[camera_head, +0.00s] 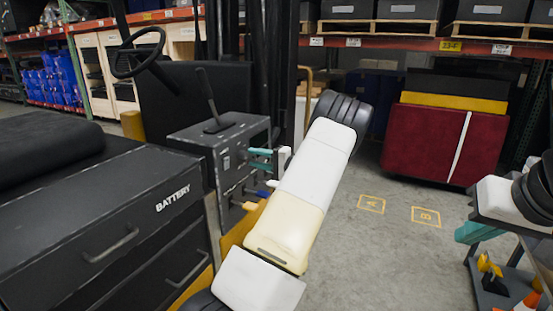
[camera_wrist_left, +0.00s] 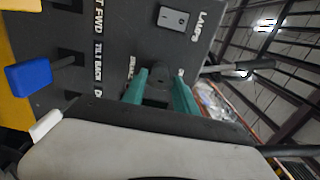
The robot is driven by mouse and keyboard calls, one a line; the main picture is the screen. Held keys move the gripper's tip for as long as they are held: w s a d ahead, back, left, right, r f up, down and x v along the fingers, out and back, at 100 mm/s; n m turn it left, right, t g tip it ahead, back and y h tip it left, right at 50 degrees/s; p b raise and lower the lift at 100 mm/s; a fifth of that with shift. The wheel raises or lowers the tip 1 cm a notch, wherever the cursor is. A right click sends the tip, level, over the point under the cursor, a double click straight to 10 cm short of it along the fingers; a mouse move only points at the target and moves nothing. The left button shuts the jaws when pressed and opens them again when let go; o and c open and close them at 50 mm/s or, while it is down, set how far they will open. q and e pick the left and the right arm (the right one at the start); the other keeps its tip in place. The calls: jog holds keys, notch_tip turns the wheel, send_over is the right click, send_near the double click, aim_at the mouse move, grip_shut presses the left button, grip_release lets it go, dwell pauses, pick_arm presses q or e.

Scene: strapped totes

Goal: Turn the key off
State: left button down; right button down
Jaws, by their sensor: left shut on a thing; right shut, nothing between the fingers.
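The dark control panel (camera_head: 231,165) stands on the forklift next to the battery cabinet. It fills much of the left wrist view (camera_wrist_left: 100,35). My left gripper (camera_head: 258,159) is at the panel's face. Its teal fingers (camera_wrist_left: 158,90) are shut on a small dark thing at the panel, which appears to be the key. The fingers hide most of it, and I cannot read which way it is turned. My right gripper (camera_head: 476,233) is at the right edge of the head view, shut and empty, away from the panel.
A lamps switch (camera_wrist_left: 173,20) sits near the left fingers. A blue lever knob (camera_wrist_left: 28,77) and a white one (camera_wrist_left: 45,126) stick out beside them. A yellow knob (camera_head: 250,206) is lower. A steering wheel (camera_head: 138,52) is behind. Floor marks A and B lie in clear floor.

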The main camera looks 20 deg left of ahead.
dwell(0.3)
pick_arm(q)
jog(key=c, duration=1)
grip_release()
jog(key=shift+o, duration=0.2)
jog(key=d, duration=0.7)
jog(key=shift+s+d, duration=0.35)
jog(key=shift+d, duration=0.05)
